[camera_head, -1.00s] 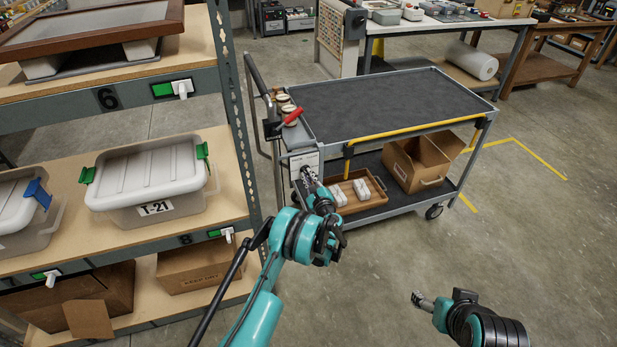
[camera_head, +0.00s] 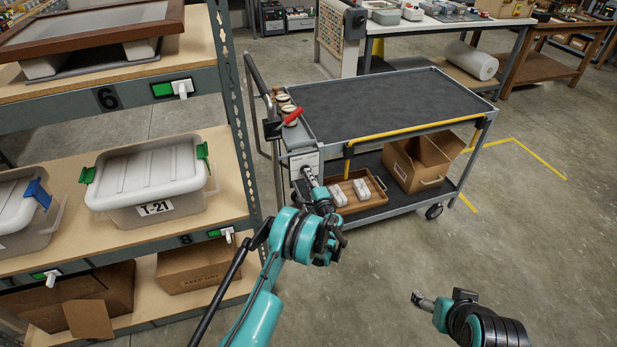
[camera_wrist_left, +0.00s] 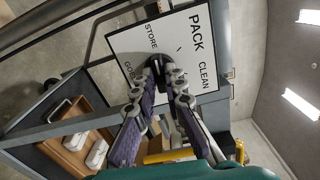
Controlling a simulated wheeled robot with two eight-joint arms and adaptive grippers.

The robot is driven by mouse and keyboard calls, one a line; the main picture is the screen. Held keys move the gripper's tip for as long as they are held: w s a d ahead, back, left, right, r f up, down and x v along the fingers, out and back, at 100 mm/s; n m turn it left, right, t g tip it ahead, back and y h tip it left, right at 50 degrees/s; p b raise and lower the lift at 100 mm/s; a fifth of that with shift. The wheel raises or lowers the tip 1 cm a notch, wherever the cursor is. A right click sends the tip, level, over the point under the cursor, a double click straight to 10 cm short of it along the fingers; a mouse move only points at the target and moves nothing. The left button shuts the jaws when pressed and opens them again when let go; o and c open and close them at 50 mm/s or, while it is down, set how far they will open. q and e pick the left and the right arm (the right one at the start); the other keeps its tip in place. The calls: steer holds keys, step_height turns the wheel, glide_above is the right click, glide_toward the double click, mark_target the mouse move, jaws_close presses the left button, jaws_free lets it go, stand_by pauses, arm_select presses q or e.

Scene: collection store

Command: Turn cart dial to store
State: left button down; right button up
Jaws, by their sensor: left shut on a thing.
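The cart (camera_head: 390,100) stands beside the shelving, with a white dial panel (camera_head: 304,163) on its near left end. In the left wrist view the panel (camera_wrist_left: 196,45) shows tilted, with the words PACK, CLEAN, STORE and a partly covered fourth word. My left gripper (camera_head: 307,174) reaches the panel; in the wrist view its fingers (camera_wrist_left: 161,66) are closed on the dark dial (camera_wrist_left: 156,60). The fingers cover most of the dial, so I cannot tell which word it points to. My right gripper (camera_head: 422,300) is apart from the cart, low on the right; its jaw state is unclear.
A wooden tray (camera_head: 377,187) with white pieces and an open cardboard box (camera_head: 420,160) sit on the cart's lower shelf. Shelving with a lidded T-21 bin (camera_head: 150,180) stands close on the left. The floor right of the cart is open.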

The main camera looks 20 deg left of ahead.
arm_select(q)
steer(key=shift+n, duration=0.6)
steer(key=c, duration=1.6)
jaws_free()
steer(key=v, duration=1.2)
